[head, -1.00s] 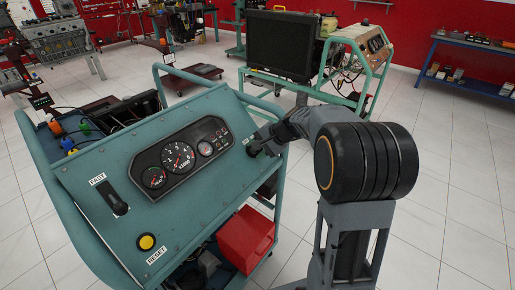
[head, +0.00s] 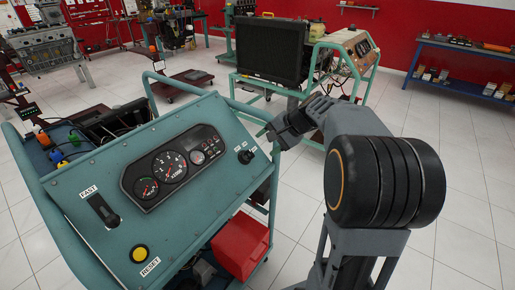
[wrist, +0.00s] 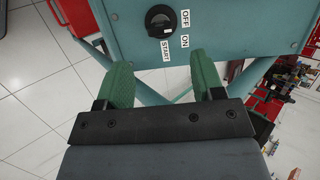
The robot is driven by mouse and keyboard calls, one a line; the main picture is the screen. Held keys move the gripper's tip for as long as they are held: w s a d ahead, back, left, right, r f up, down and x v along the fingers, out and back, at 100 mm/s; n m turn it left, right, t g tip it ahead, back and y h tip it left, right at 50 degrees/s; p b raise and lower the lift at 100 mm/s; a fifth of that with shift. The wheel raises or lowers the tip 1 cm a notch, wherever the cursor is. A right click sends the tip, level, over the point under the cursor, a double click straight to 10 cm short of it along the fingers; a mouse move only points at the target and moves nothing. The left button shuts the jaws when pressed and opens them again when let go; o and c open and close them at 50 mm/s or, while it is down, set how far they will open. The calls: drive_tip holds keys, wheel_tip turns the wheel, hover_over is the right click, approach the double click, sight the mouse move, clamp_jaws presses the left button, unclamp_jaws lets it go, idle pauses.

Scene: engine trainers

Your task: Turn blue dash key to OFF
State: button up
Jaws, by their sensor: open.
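The key switch (head: 245,155) is a small black round knob at the right end of the teal-blue dash panel (head: 190,205). In the wrist view the black key knob (wrist: 159,21) is at the top centre, with OFF, ON and START labels (wrist: 185,40) around its right and lower sides. I cannot tell for sure which label the knob points to. My gripper (head: 272,133) is apart from the key, to its upper right in the head view. In the wrist view my gripper (wrist: 160,65) shows two green fingers spread apart, with nothing between them and the knob beyond their tips.
The dash has a gauge cluster (head: 172,165), a FAST lever (head: 103,209) and a yellow RESET button (head: 139,254). A red box (head: 241,245) sits below the panel. A second trainer with a black radiator (head: 270,48) stands behind. Tiled floor is clear at right.

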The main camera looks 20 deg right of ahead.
drive_tip(key=shift+v, duration=2.1)
